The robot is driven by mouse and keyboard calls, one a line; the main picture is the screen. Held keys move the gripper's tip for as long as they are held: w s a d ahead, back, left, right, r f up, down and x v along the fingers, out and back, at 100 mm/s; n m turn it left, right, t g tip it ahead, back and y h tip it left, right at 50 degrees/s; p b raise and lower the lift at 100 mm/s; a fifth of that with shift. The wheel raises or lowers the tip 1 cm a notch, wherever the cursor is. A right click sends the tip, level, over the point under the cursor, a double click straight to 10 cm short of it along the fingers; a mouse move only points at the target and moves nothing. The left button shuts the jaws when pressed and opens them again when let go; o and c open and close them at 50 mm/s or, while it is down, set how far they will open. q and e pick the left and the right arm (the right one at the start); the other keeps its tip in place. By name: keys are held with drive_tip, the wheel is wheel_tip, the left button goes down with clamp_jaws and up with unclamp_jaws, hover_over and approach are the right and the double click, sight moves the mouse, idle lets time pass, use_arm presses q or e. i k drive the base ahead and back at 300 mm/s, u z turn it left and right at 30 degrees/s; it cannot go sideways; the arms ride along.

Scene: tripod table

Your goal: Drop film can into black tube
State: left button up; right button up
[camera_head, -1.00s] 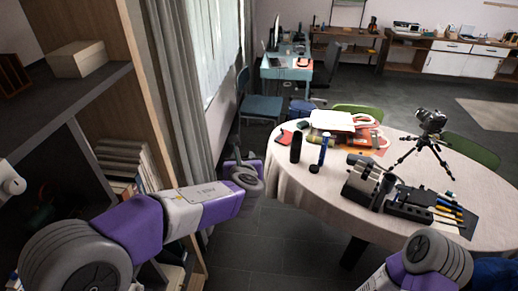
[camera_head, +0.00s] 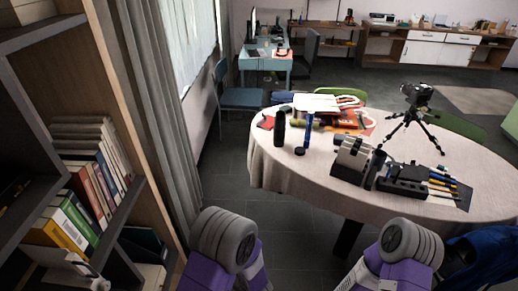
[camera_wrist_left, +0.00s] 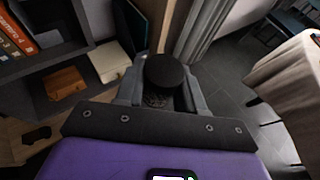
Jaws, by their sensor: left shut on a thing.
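A black upright tube (camera_head: 279,127) stands near the left edge of the round table, beside a slim blue bottle (camera_head: 308,131). A small flat black disc (camera_head: 300,151) lies just in front of them. In the left wrist view my left gripper (camera_wrist_left: 166,95) is shut on a black round-topped can (camera_wrist_left: 165,72), which looks like the film can. Its lower part is hidden between the fingers. The gripper is away from the table, in front of the shelf. The head view shows only links of both my arms; my right gripper is out of view.
The round table (camera_head: 275,165) has a pale cloth. It holds a camera on a tripod (camera_head: 412,115), a grey-black device (camera_head: 352,158), a black organiser (camera_head: 402,178) and papers. A bookshelf (camera_head: 70,100) stands close on the left. Grey floor (camera_head: 222,180) is open between shelf and table.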

sight(280, 145)
drive_tip(key=u, duration=0.35)
drive_tip(key=i, duration=2.35)
drive_tip(key=z, duration=1.95)
